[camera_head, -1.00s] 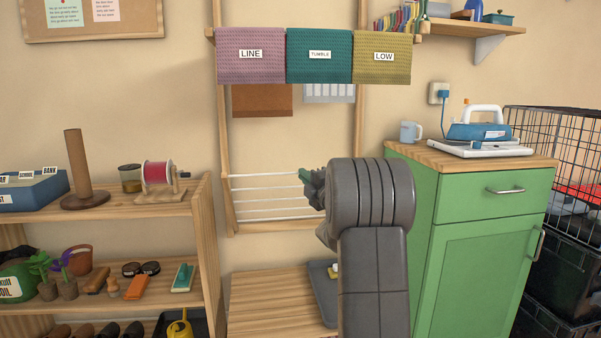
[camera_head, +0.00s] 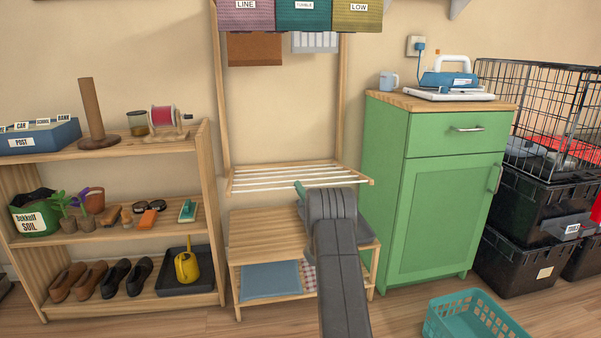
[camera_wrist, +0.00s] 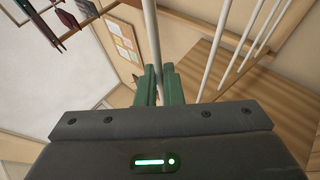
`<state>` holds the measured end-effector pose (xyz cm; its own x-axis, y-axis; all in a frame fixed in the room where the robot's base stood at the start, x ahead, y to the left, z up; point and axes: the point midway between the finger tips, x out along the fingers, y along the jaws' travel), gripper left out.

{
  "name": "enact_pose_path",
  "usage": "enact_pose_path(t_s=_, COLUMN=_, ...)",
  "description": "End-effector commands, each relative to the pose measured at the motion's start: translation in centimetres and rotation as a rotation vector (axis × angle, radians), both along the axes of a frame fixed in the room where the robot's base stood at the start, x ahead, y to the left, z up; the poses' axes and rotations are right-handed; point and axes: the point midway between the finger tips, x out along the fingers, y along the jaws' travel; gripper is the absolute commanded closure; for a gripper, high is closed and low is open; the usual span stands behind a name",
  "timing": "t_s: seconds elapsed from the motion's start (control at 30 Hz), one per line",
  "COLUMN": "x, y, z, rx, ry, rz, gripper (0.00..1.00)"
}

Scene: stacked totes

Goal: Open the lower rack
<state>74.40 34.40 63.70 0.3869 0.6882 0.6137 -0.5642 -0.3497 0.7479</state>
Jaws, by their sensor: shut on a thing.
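The lower rack (camera_head: 262,179) is a set of white rods between wooden side pieces on the tall wooden wall frame (camera_head: 216,110). It now sticks out roughly level from the wall, above the slatted bench. My gripper (camera_head: 299,187) is at the rack's front rod, and my arm hides part of the rack's right side. In the wrist view my gripper (camera_wrist: 159,78) has its green fingers shut on a white rod (camera_wrist: 151,35), which runs between them. More rods (camera_wrist: 240,50) run to the right.
A green cabinet (camera_head: 383,170) stands close on the right and a wooden shelf (camera_head: 205,190) on the left. A teal basket (camera_head: 465,318) is on the floor at front right.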

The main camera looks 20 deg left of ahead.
Motion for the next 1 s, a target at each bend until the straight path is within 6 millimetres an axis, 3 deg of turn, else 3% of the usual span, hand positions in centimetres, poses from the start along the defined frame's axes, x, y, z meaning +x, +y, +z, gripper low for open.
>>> enact_pose_path(t_s=0.03, x=0.3, y=0.4, z=-2.1, rx=-0.006, ry=0.003, rz=-0.004, gripper=1.0)
enact_pose_path(t_s=0.1, x=0.4, y=0.4, z=-3.3, rx=0.011, ry=-0.023, rz=-0.004, gripper=1.0)
enact_pose_path(t_s=0.4, x=0.4, y=0.4, z=-7.0, rx=0.064, ry=-0.111, rz=-0.004, gripper=1.0)
enact_pose_path(t_s=1.0, x=0.5, y=0.4, z=-8.9, rx=0.086, ry=-0.146, rz=-0.003, gripper=1.0)
